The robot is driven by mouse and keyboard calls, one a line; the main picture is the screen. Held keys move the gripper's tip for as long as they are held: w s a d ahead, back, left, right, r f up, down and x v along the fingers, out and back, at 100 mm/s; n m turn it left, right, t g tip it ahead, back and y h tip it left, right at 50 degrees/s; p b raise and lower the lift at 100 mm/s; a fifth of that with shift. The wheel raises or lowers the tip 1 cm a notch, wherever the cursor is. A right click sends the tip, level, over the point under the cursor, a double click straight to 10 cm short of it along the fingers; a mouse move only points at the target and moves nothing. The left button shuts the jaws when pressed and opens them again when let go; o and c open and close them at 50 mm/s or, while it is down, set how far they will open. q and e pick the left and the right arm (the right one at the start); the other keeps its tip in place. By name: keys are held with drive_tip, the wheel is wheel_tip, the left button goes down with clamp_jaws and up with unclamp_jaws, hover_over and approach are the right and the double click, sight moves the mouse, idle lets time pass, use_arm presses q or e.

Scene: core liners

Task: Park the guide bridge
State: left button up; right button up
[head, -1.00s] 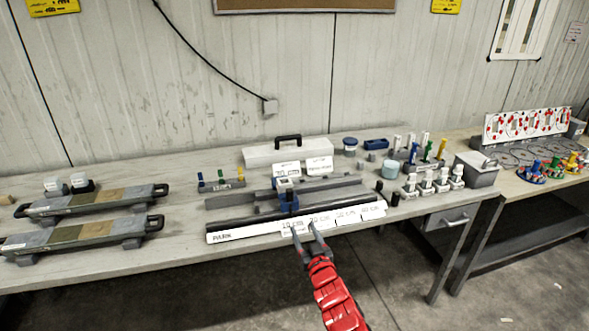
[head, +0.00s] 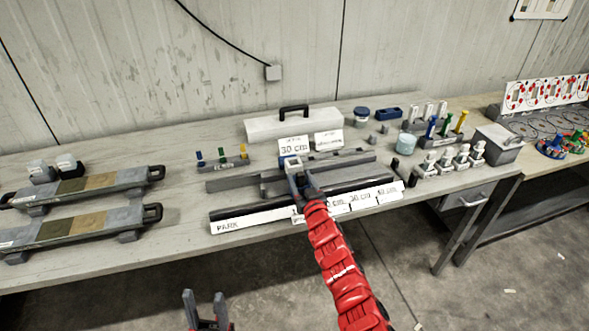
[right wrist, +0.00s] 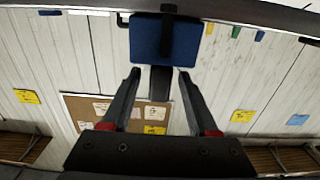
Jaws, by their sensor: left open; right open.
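The guide bridge (head: 290,161), a blue and white piece, sits across the grey rail fixture at mid-length, partly hidden by my right gripper. The fixture's front strip (head: 250,220) bears the word PARK at its left end and cm labels to the right. My right gripper (head: 298,183) is open just in front of the bridge. In the right wrist view its spread fingers (right wrist: 160,80) point at a blue block (right wrist: 166,38), which lies beyond the fingertips and is not clasped. My left gripper (head: 204,300) is open and empty, low in front of the table.
A card reading 30 cm (head: 293,145) stands behind the fixture, with a white case (head: 260,126) beyond. A rack of coloured pegs (head: 222,162) is left of it. Two long trays (head: 90,222) lie at the left. White-topped pieces (head: 462,158) and a grey box (head: 497,145) stand right.

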drive_tip(key=shift+w+a, duration=0.1)
drive_tip(key=shift+w, duration=0.25)
drive_tip(key=shift+s+r, duration=0.1)
drive_tip(key=shift+s, duration=0.1)
drive_tip(key=shift+c, duration=0.4)
clamp_jaws()
idle(0.6)
